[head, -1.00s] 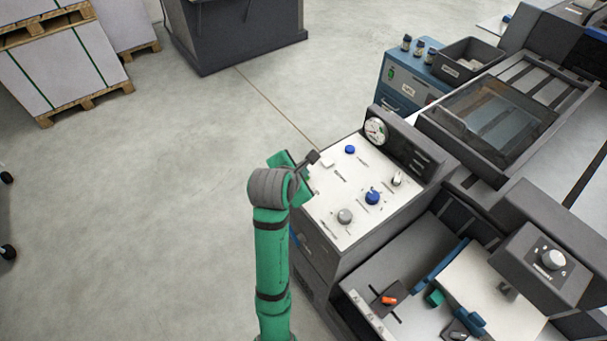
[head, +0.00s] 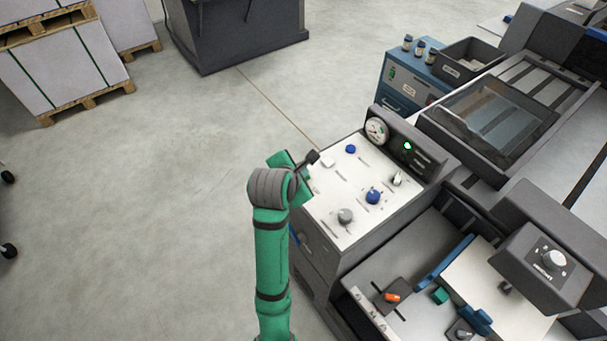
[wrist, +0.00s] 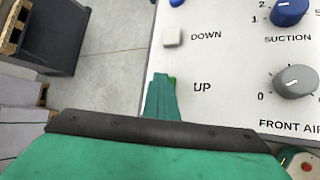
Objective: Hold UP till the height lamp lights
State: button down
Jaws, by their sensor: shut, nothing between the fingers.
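The control panel (head: 330,205) is a white sloping top with knobs and buttons. In the wrist view, a green button (wrist: 173,82) beside the printed word UP shows only as a sliver; my gripper hides the rest. My gripper (wrist: 162,82) is shut and empty, its green fingertips over that button; I cannot see the contact itself. The white DOWN button (wrist: 173,38) is just beyond, clear of the fingers. In the head view, a green lamp (head: 408,146) glows on the dark upright strip beside the round gauge (head: 377,131); its label is too small to read.
A blue knob (wrist: 288,10) marked SUCTION and a grey knob (wrist: 295,82) marked FRONT AIR stand to the right. A blue button (head: 350,149) lies further up the panel. Open floor (head: 170,210) lies to the left.

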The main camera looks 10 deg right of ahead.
jog(key=shift+d, duration=0.1)
jog(key=shift+r, duration=0.85)
jog(key=shift+w+r, duration=0.15)
jog(key=shift+r, duration=0.7)
notch_tip(320, 180, up, 2)
jog(key=shift+d+r, duration=0.1)
jog(key=shift+a+r, duration=0.2)
jog(key=shift+r, duration=0.35)
jog(key=shift+s+d, duration=0.1)
jog(key=shift+s, duration=0.1)
jog(key=shift+w, duration=0.1)
